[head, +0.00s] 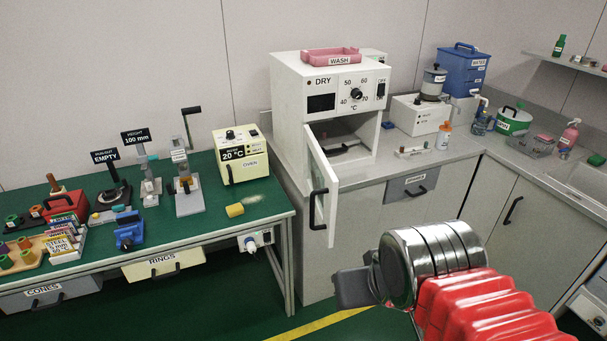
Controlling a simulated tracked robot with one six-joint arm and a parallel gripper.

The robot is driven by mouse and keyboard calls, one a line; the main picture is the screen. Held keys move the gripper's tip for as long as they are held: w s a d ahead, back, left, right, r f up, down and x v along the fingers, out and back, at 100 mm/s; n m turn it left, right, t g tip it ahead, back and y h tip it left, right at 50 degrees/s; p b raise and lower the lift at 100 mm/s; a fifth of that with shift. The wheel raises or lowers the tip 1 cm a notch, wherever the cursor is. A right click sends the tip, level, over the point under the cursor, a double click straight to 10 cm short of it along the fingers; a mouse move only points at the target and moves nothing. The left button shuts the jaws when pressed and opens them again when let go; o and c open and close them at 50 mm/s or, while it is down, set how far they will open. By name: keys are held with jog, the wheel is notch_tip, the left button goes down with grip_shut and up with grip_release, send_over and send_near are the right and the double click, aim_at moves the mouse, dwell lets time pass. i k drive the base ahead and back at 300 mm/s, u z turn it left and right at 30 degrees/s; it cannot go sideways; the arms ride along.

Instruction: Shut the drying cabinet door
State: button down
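The drying cabinet (291,100) is a white box labelled DRY on the grey counter. Its door (323,181) is hinged at the left and stands open, swung out past the counter's front edge. The door has a pale frame and a black bar handle (317,208). The cabinet's inside shows, with a dark item (338,148) in it that I cannot make out. My gripper (352,287) is low in front of the counter, below and right of the door and apart from it. Its fingers are mostly hidden behind my wrist.
A pink WASH tray (331,57) sits on the cabinet. A small rack (412,152) and an orange-capped bottle (444,136) stand right of it. A green-topped bench (205,225) with a cream oven box (240,153) is at left. Floor between bench and counter front is clear.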

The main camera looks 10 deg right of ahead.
aim_at(326, 215)
jog(key=u, duration=0.2)
jog(key=i, duration=1.05)
jog(key=u, duration=0.75)
